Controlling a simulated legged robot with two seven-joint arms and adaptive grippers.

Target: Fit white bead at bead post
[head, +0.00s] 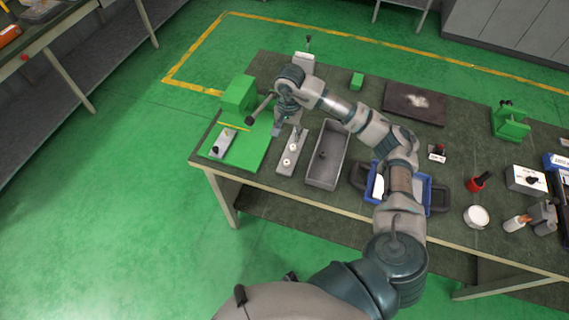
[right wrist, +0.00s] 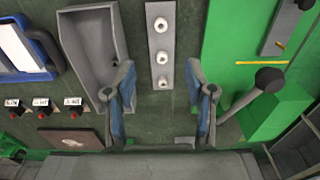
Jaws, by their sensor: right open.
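Three white beads sit in a row on a narrow grey strip (right wrist: 162,40); the lowest bead (right wrist: 163,83) lies between the fingers of my right gripper (right wrist: 160,76) in the right wrist view. The fingers are open and hold nothing. In the head view my right gripper (head: 279,127) hangs over the far end of the strip (head: 286,167), where beads (head: 291,150) also show. A grey plate (head: 224,143) with a dark upright part lies on the green board (head: 248,155) left of the strip. I cannot tell which part is the bead post. My left gripper is not in view.
A grey bin (head: 327,155) stands right of the strip. A green block (head: 239,93) and a black-knobbed lever (right wrist: 270,79) stand close to my right gripper. A blue tray (head: 420,190) is farther right. The green board's near part is clear.

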